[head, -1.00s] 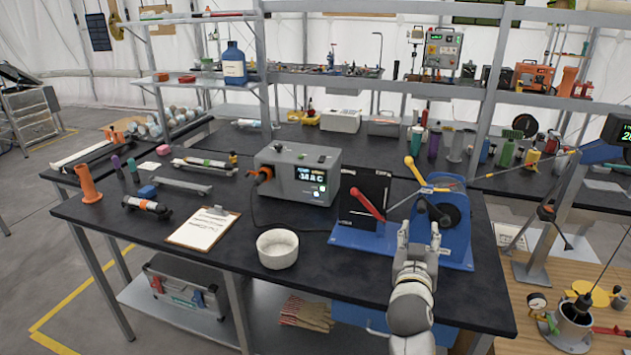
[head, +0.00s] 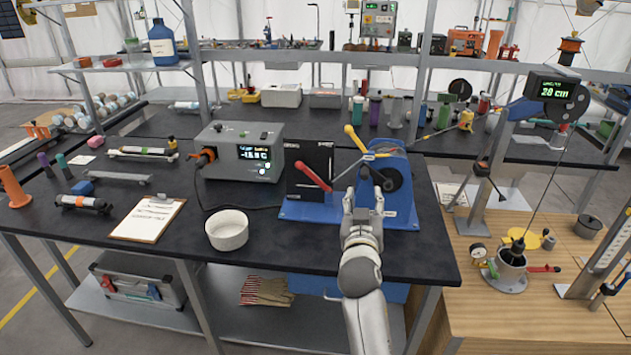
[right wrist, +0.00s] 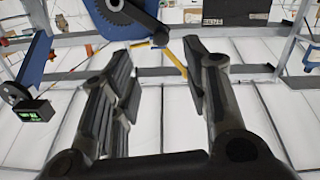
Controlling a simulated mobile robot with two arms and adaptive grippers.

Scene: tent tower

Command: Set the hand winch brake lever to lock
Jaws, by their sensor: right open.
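The hand winch (head: 403,212) has a blue frame and stands near the right end of the black bench. A yellow-handled lever (head: 355,139) slants up to the left from its top. A red-handled lever (head: 313,177) slants in front of a black panel (head: 297,160) on the blue base. I cannot tell from the picture which is the brake lever. My right gripper (head: 363,203) is open and empty, in front of the winch, right of the red handle and below the yellow one. In the right wrist view the winch (right wrist: 82,10) shows at the top, beyond the open fingers (right wrist: 165,80).
A grey box with a display (head: 240,155), a white bowl (head: 227,230) and a clipboard (head: 146,219) sit left of the winch. A wooden table (head: 540,270) with a pot and gauge stands to the right. A cable runs right from the winch.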

